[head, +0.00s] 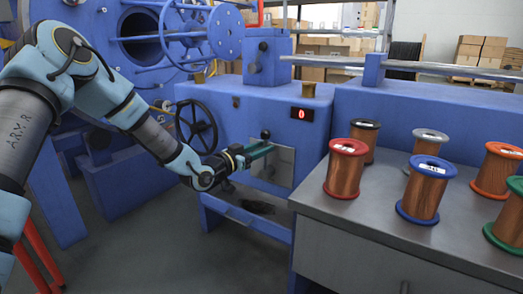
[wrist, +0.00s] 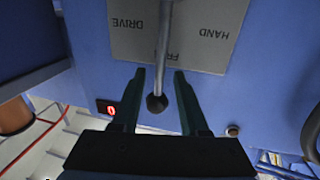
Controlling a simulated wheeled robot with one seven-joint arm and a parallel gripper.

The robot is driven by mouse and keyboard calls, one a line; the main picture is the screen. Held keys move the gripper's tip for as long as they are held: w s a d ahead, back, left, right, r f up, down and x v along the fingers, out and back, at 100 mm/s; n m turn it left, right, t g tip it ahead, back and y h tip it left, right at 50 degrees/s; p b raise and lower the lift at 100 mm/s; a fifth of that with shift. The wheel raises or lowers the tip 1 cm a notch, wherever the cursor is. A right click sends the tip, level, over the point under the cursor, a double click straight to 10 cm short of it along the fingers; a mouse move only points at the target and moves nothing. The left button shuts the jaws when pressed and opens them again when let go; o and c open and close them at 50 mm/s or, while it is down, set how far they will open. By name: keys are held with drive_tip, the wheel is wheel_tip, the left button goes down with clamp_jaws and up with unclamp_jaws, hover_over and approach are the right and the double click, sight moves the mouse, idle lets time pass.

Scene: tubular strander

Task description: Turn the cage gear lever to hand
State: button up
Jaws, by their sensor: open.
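The cage gear lever is a grey rod with a black ball knob (wrist: 157,103); the knob also shows in the head view (head: 266,134). Behind it is a grey label plate (wrist: 190,32), seen upside down in the wrist view, with DRIVE on the left, HAND on the right and a partly hidden word starting FR between. The lever stands over that middle word. My gripper (wrist: 160,74) is open, one finger on each side of the lever, with visible gaps to both. In the head view my gripper (head: 262,151) is in front of the plate (head: 284,167).
A red display (head: 302,114) reads 0 above the plate. A black handwheel (head: 196,126) is left of my gripper. On the right, a grey bench (head: 350,212) carries several copper wire spools, close to the machine front. Grey floor is open below left.

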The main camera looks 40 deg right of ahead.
drive_tip(key=shift+d, duration=0.15)
clamp_jaws()
idle(1.4)
